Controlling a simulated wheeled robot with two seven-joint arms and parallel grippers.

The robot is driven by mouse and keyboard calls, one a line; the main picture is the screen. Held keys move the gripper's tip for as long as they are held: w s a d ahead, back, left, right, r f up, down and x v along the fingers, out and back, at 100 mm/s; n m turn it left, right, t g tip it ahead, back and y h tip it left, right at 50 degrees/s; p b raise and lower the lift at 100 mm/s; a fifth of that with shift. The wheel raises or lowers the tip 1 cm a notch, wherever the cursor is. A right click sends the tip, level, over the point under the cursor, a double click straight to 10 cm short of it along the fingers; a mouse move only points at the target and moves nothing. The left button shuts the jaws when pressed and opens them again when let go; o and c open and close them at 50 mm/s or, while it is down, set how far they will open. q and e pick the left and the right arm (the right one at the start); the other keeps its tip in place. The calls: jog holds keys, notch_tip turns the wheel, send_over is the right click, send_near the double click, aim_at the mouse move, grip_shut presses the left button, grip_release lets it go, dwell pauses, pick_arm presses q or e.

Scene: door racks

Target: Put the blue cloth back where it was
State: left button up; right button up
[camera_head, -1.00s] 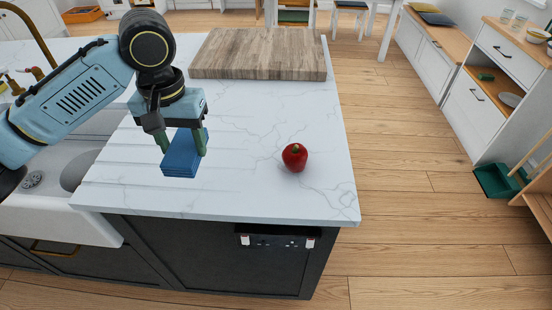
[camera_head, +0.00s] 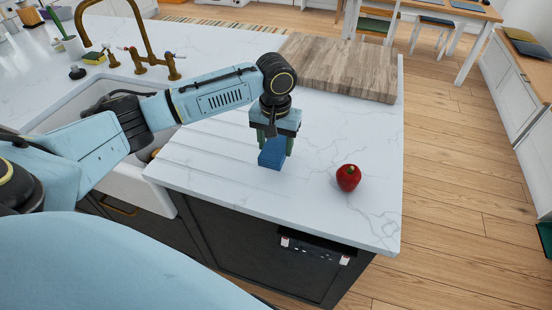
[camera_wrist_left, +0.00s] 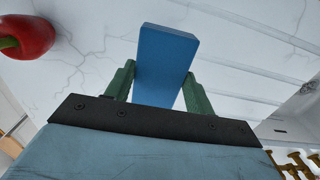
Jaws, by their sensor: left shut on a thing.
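The blue cloth (camera_head: 271,154) is a folded block at the left gripper on the marble counter, between the sink and a red pepper. My left gripper (camera_head: 275,144) points down from above, with its green fingers on either side of the cloth. In the left wrist view the cloth (camera_wrist_left: 166,60) sits between the two green fingers (camera_wrist_left: 157,88) and sticks out beyond their tips. The gripper is shut on it. I cannot tell whether the cloth's underside touches the counter. My right gripper is not in view.
A red pepper (camera_head: 348,177) stands on the counter to the right of the cloth. A wooden board (camera_head: 340,65) lies behind. The sink (camera_head: 140,172) with a brass tap (camera_head: 137,30) is to the left. The counter's right and front edges are close to the pepper.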

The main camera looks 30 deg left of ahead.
aim_at(275, 147)
pick_arm(q)
jog(key=shift+f, duration=2.75)
jog(key=shift+f, duration=0.15)
jog(key=o, duration=0.9)
jog(key=shift+o, duration=0.2)
notch_tip(275, 147, up, 12)
jog(key=shift+r+p, duration=0.2)
jog(key=shift+p, duration=0.1)
